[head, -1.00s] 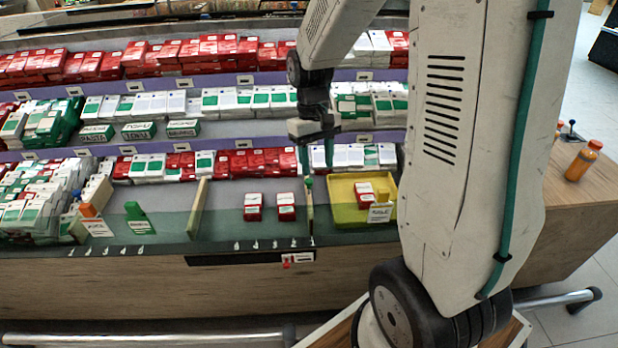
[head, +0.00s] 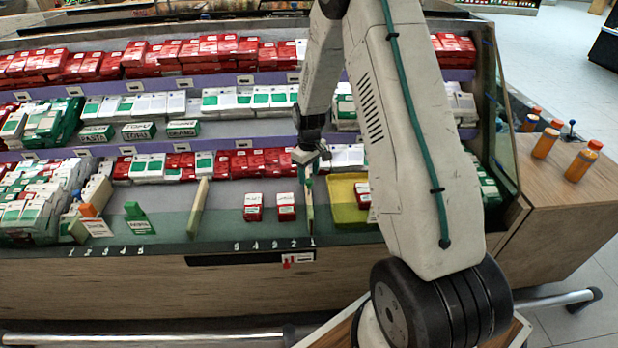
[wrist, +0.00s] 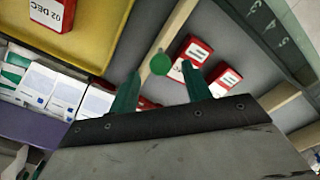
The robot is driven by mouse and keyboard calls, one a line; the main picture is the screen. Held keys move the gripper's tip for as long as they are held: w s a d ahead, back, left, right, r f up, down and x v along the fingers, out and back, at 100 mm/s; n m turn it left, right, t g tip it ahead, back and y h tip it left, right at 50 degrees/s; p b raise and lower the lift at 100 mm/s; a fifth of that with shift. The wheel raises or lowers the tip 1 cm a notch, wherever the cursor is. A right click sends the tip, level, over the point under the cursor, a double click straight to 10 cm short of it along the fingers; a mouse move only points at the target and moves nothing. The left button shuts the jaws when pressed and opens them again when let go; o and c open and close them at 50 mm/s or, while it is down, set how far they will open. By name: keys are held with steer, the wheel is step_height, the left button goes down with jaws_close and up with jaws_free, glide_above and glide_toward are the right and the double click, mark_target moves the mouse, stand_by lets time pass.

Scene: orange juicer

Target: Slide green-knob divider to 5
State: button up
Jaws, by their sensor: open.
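The green-knob divider (head: 309,208) is a thin pale upright board between two small red boxes and the yellow tray, near the rightmost mark on the front edge. Its round green knob (wrist: 161,64) shows in the wrist view, between and slightly beyond the fingertips. My gripper (head: 308,158) hangs just above the divider's knob end. It is open, with the green fingers (wrist: 161,84) one on each side of the knob in the picture and nothing gripped. Contact with the knob cannot be told. Marks 3, 4 and 5 (wrist: 283,42) show on the front strip in the wrist view.
Two red boxes (head: 254,207) (head: 287,207) stand left of the divider. The yellow tray (head: 343,210) is close on its right. Another pale divider (head: 199,207) stands farther left, with bare shelf between it and the red boxes. Stocked boxes line the shelf behind.

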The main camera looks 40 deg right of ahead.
mark_target(308, 192)
steer(key=shift+f, duration=1.15)
steer(key=shift+c, duration=0.2)
